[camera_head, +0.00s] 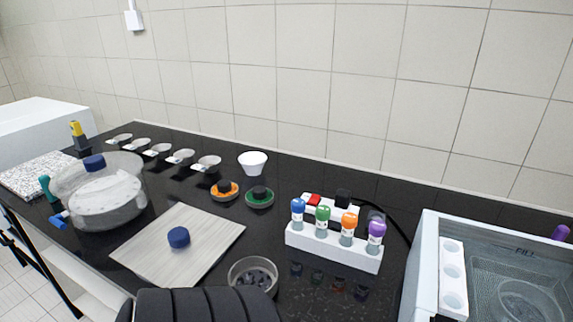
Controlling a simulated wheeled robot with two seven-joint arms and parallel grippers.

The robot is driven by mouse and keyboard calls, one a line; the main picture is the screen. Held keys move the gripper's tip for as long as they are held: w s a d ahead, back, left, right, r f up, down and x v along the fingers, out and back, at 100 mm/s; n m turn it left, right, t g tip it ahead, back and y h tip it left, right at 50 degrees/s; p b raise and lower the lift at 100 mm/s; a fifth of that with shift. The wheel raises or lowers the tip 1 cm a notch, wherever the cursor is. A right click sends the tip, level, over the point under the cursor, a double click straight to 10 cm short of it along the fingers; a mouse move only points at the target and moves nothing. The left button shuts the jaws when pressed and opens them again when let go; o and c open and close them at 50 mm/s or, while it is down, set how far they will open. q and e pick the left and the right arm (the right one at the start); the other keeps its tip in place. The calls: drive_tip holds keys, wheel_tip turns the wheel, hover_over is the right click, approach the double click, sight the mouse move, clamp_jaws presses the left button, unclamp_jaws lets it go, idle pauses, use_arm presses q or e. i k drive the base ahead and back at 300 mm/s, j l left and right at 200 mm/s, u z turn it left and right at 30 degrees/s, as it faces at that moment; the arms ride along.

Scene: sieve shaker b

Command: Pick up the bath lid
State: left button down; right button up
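The bath lid appears to be the flat, pale square plate (150,262) lying on the dark bench left of centre. A round dark-blue knob (178,237) stands up from its middle. The open bath (420,270) is at the right edge, a white-walled basin with a FILL mark inside and no lid on it. Neither gripper's fingers show in the head view. Nothing is touching the plate's visible part.
A clear round vessel with a blue knob (118,178) stands close behind the plate's left side. A metal bowl (240,268) of dark pieces is to its right. A white rack (335,252) holds several colour-capped bottles. Small dishes line the back.

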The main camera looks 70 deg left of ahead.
sight(177, 249)
drive_tip(key=u, duration=3.1)
drive_tip(key=z, duration=0.4)
drive_tip(key=k+l+z, duration=0.1)
drive_tip(key=z, duration=0.35)
drive_tip(key=l+z, duration=0.1)
drive_tip(key=z, duration=0.3)
drive_tip(key=l+z, duration=0.1)
drive_tip(key=z, duration=0.35)
drive_tip(key=l+z, duration=0.1)
drive_tip(key=z, duration=0.3)
drive_tip(key=k+j, duration=0.15)
drive_tip(key=j, duration=0.2)
drive_tip(key=k+j, duration=0.15)
drive_tip(key=j, duration=0.2)
drive_tip(key=k+j, duration=0.15)
drive_tip(key=j, duration=0.2)
drive_tip(key=k+j, duration=0.15)
drive_tip(key=j, duration=0.2)
drive_tip(key=k+j, duration=0.15)
drive_tip(key=j, duration=0.2)
drive_tip(key=k+j, duration=0.15)
drive_tip(key=j, duration=0.2)
